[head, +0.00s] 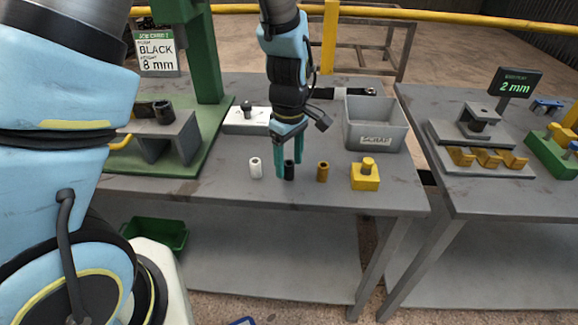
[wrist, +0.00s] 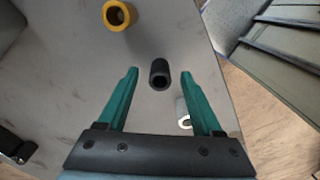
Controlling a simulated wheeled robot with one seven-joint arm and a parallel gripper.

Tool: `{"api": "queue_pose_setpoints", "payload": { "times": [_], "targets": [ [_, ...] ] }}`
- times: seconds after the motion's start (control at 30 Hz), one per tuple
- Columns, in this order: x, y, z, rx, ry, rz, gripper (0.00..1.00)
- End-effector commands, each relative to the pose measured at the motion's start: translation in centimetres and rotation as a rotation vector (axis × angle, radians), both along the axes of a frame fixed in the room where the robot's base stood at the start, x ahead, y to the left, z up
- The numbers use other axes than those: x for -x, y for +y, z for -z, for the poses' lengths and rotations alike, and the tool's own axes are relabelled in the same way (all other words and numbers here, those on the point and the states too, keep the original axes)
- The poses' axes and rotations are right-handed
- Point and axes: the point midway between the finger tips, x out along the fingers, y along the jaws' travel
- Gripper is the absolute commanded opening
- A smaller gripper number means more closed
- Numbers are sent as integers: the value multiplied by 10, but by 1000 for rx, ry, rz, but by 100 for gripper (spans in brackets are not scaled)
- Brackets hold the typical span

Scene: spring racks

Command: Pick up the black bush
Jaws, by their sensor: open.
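The black bush (head: 289,171) stands on the grey table between a white bush (head: 255,168) and a brown-yellow bush (head: 323,171). My gripper (head: 289,172) is open, with its green fingers pointing down around or just above the black bush. In the wrist view the black bush (wrist: 159,73) lies between the lines of the fingers, a little beyond the open fingertips (wrist: 160,72). The jaws are empty. The wrist view also shows the yellow bush (wrist: 119,14) at the top, and the white bush (wrist: 184,113) is partly hidden behind one finger.
A yellow block with a peg (head: 366,175) stands right of the bushes. A grey bin (head: 375,125) is behind it. A green press (head: 205,60) with a job card (head: 156,52) stands at left. A second table (head: 480,190) with fixtures is at right, across a gap.

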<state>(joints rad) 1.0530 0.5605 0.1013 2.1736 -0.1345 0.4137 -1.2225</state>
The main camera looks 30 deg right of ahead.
Motion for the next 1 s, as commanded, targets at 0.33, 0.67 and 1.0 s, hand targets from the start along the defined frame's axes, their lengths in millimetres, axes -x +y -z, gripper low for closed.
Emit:
{"api": "queue_pose_setpoints", "payload": {
  "times": [0.33, 0.67, 1.0],
  "targets": [
    [0, 0, 20, 1, 0, 0, 67],
    [0, 0, 19, 1, 0, 0, 41],
    [0, 0, 19, 1, 0, 0, 3]
  ]
}}
